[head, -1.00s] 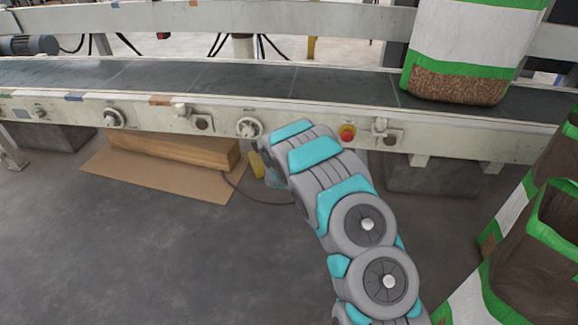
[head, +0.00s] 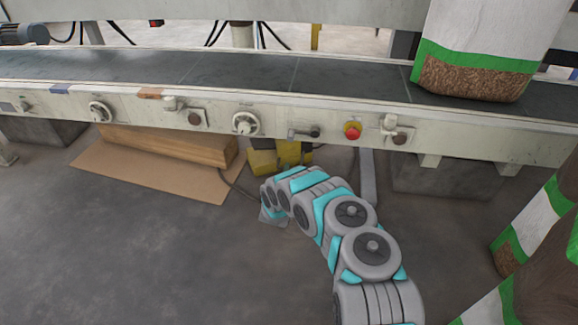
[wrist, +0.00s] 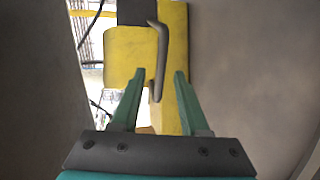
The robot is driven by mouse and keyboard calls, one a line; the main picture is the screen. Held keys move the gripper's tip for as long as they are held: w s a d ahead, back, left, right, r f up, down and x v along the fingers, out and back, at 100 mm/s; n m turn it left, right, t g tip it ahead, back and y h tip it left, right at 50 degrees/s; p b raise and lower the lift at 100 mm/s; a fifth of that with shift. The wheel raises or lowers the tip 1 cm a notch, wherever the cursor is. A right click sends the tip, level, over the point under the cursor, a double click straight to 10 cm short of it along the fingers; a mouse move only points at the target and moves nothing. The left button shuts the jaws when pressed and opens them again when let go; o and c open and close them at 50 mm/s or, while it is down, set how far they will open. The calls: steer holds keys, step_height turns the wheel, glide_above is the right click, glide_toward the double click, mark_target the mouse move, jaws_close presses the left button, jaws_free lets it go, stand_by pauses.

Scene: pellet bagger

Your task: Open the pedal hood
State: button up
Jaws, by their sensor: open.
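The yellow pedal hood (head: 262,162) sits low under the conveyor, beside the cardboard, with a second yellow part (head: 290,153) to its right. In the wrist view the yellow hood (wrist: 124,55) fills the upper middle. A grey bent bar (wrist: 162,50) stands in front of the yellow. My gripper (wrist: 160,72) is open, and the bar's lower part shows between its two green fingers. I cannot tell whether either finger touches it. In the head view the gripper (head: 272,214) is below the hood, near the floor, its fingers not clear.
The conveyor (head: 240,75) runs above, with knobs and a red stop button (head: 353,131) on its side. A wooden block (head: 170,146) lies on cardboard (head: 140,172) to the left. Pellet bags (head: 525,225) stand at right; another (head: 470,75) is on the belt.

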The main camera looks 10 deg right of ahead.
steer(key=x, duration=0.4)
steer(key=shift+w+d+f+b, duration=0.15)
steer(key=shift+w+f+b, duration=0.05)
steer(key=shift+w+b, duration=0.15)
steer(key=shift+w+d, duration=0.15)
steer(key=shift+w, duration=0.3)
jaws_close()
stand_by(1.0)
